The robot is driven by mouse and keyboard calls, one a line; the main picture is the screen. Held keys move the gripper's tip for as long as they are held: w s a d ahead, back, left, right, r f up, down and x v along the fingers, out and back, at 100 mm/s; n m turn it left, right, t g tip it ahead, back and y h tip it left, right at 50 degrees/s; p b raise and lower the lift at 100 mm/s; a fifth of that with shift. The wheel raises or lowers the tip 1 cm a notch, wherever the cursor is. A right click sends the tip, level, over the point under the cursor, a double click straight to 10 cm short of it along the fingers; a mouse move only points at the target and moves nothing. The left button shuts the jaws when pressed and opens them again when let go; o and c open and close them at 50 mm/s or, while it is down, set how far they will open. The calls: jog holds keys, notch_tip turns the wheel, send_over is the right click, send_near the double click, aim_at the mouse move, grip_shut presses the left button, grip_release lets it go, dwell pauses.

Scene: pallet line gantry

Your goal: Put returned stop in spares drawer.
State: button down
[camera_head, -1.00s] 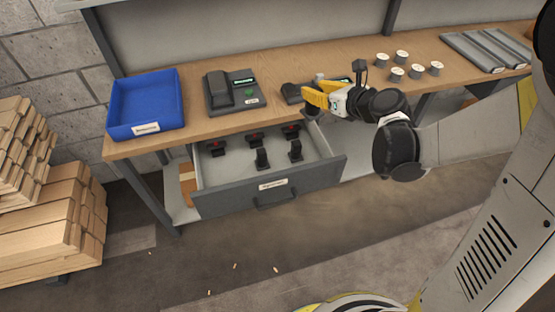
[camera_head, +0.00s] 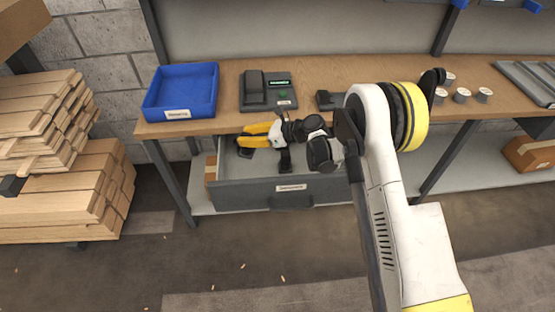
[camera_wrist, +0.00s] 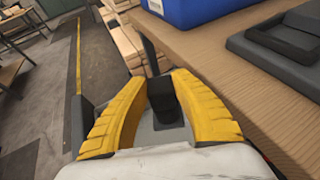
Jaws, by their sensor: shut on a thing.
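The spares drawer (camera_head: 240,194) is pulled open below the bench, with a pale label on its dark front. A black stop (camera_head: 285,160) stands inside it; my arm hides much of the rest of the interior. My gripper (camera_head: 242,139), with yellow fingers, reaches over the left part of the drawer and points left. In the wrist view my gripper (camera_wrist: 160,85) is shut on a black stop (camera_wrist: 161,92) between its fingers. I cannot tell from these views whether the held stop touches the drawer floor.
The wooden bench top (camera_head: 320,75) is above the drawer. A blue bin (camera_head: 180,90) and a dark device (camera_head: 267,92) stand on it, close to my gripper. Several pale spools (camera_head: 462,95) are at the right. Stacked timber (camera_head: 60,190) stands at the left.

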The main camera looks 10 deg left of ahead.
aim_at(249, 155)
notch_tip(249, 155, down, 10)
jog(key=b, duration=0.4)
jog(key=shift+f, duration=0.1)
jog(key=c, duration=1.2)
grip_release()
jog(key=shift+o, duration=0.3)
jog(key=shift+d+r, duration=0.25)
jog(key=shift+r, duration=0.05)
jog(key=p+v, duration=0.4)
jog(key=v, duration=0.7)
jog(key=shift+d+p, duration=0.2)
jog(key=shift+p, duration=0.1)
